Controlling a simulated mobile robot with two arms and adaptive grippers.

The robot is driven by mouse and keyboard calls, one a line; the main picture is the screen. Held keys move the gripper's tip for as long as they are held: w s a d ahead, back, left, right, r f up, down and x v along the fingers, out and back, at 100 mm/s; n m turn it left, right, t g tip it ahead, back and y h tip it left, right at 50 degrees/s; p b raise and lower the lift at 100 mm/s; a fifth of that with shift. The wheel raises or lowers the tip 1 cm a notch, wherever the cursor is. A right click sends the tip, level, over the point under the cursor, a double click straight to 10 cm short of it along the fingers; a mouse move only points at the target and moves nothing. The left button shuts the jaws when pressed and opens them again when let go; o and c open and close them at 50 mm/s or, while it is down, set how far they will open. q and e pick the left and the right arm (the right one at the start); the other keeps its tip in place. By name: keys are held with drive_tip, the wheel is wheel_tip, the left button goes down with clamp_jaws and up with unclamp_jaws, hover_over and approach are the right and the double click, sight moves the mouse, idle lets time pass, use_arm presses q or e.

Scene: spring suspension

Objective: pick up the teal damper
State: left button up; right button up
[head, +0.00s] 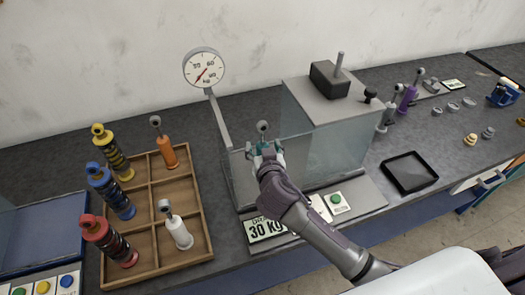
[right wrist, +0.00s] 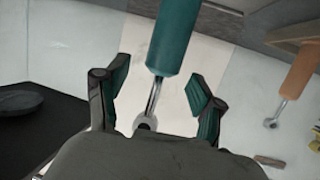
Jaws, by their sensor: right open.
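The teal damper (right wrist: 174,38) shows in the right wrist view, with its bright rod and ring eye pointing toward my palm. My right gripper (right wrist: 157,92) is open, one finger on each side of the rod, with visible gaps to both. In the head view, the damper's grey eye (head: 262,127) stands up just beyond my right gripper (head: 266,154), at the glass-walled test stand. The gripper hides most of the damper's body there, and what it stands on is hard to tell. My left gripper is not in view.
A wooden tray (head: 145,228) at left holds an orange damper (head: 166,152), a white damper (head: 178,232) and coloured spring units. A dial gauge (head: 204,68) and glass panel (head: 325,160) stand close to my gripper. A black tray (head: 409,172) lies at right.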

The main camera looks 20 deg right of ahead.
drive_tip(key=shift+x, duration=1.15)
drive_tip(key=shift+s, duration=0.1)
drive_tip(key=shift+c, duration=1.4)
clamp_jaws()
